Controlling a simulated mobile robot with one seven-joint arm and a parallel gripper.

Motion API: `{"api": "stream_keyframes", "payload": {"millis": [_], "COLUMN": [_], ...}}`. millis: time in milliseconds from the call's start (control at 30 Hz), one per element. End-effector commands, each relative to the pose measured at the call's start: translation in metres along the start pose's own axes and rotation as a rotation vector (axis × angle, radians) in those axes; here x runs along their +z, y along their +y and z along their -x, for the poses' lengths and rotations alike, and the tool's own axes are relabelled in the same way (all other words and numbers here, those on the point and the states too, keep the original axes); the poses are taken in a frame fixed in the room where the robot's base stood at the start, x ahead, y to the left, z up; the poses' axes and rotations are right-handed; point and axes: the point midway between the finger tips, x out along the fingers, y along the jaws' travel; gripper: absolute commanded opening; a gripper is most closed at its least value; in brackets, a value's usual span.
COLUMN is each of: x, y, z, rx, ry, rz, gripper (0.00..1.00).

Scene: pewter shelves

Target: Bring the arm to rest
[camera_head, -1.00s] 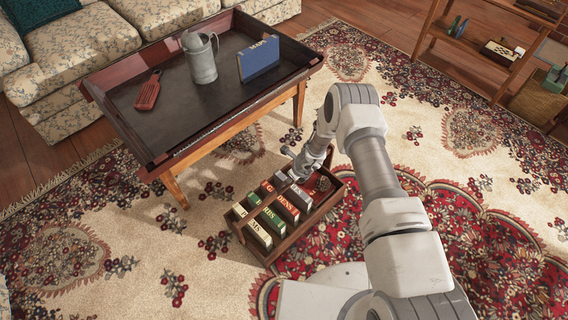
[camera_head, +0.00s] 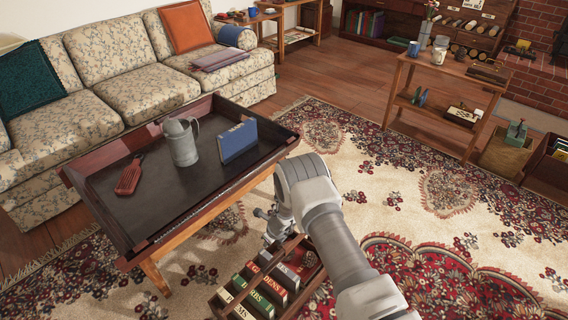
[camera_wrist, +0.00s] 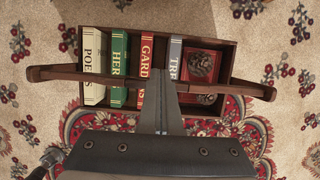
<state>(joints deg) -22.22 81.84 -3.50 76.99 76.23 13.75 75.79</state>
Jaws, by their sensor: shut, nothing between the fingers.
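My gripper (camera_wrist: 162,128) is shut and empty in the wrist view, its fingers pointing over a wooden book carrier (camera_wrist: 55,73) below. In the head view my gripper (camera_head: 268,222) is small and partly hidden by my arm, above the carrier (camera_head: 312,287). The carrier holds several books, among them a cream one (camera_wrist: 93,55), a green one (camera_wrist: 118,60), a red one (camera_wrist: 146,55) and a grey one (camera_wrist: 174,55). My arm crosses the lower middle of the head view.
A dark tray table (camera_head: 145,213) stands left of my arm, bearing a metal pitcher (camera_head: 182,142), a blue book (camera_head: 238,142) and a red-handled tool (camera_head: 129,177). A floral sofa (camera_head: 120,75) is behind it. A wooden shelf (camera_head: 440,72) stands at right. Open rug lies between.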

Motion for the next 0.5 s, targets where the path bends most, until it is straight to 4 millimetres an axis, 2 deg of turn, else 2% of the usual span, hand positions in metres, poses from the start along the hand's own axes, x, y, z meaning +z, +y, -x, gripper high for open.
{"api": "stream_keyframes", "payload": {"millis": [67,167,300,500], "x": [0.011,0.031,0.062,0.091], "y": [-0.006,-0.015,-0.029,-0.041], "z": [0.014,0.044,0.106,0.199], "rx": [-0.002,-0.002,-0.005,-0.023], "ry": [-0.014,-0.041,-0.085,-0.133], "rz": [0.031,0.107,0.268,0.511], "gripper": [0.0,0.0,0.0,0.0]}}
